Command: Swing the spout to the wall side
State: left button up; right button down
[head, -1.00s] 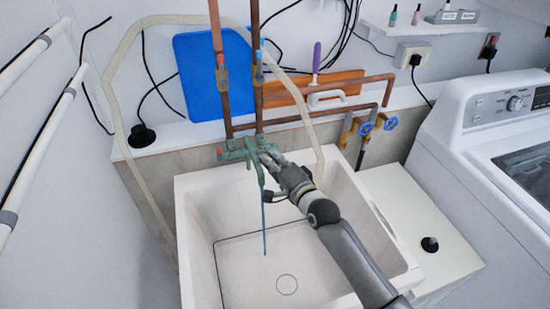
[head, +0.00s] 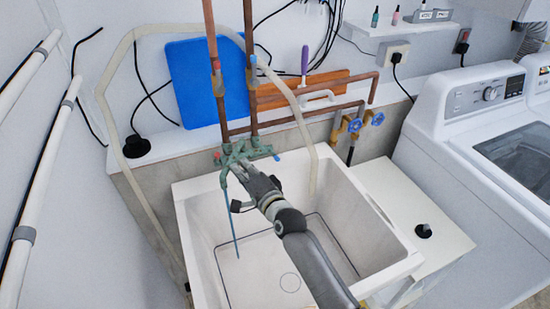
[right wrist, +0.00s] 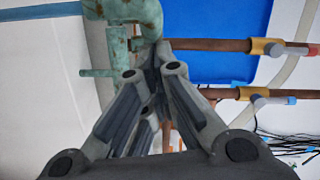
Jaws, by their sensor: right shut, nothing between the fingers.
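The green, weathered tap (head: 250,151) is fixed to two copper pipes above the back rim of the white sink (head: 350,215). Its spout (head: 223,178) now hangs toward the left side of the sink, and a thin blue stream (head: 231,222) falls from it into the basin. My right gripper (head: 238,168) is shut and empty, its fingertips close to the right of the spout. In the right wrist view, the closed fingertips (right wrist: 158,52) are beside the green pipework (right wrist: 118,42); I cannot tell whether they touch. My left gripper is out of view.
Copper pipes (head: 250,80) rise behind the tap, and a pale hose (head: 108,110) loops down beside the sink. Blue valve handles (head: 377,118) are to the right. A washing machine (head: 480,140) stands at right; white wall pipes (head: 40,180) are at left.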

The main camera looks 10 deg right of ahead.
jog(key=shift+a, duration=0.55)
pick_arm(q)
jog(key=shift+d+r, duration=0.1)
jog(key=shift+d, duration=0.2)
pick_arm(e)
jog(key=shift+a, duration=0.3)
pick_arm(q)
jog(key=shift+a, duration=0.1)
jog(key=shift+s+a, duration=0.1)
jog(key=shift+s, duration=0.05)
pick_arm(e)
jog(key=shift+d, duration=0.1)
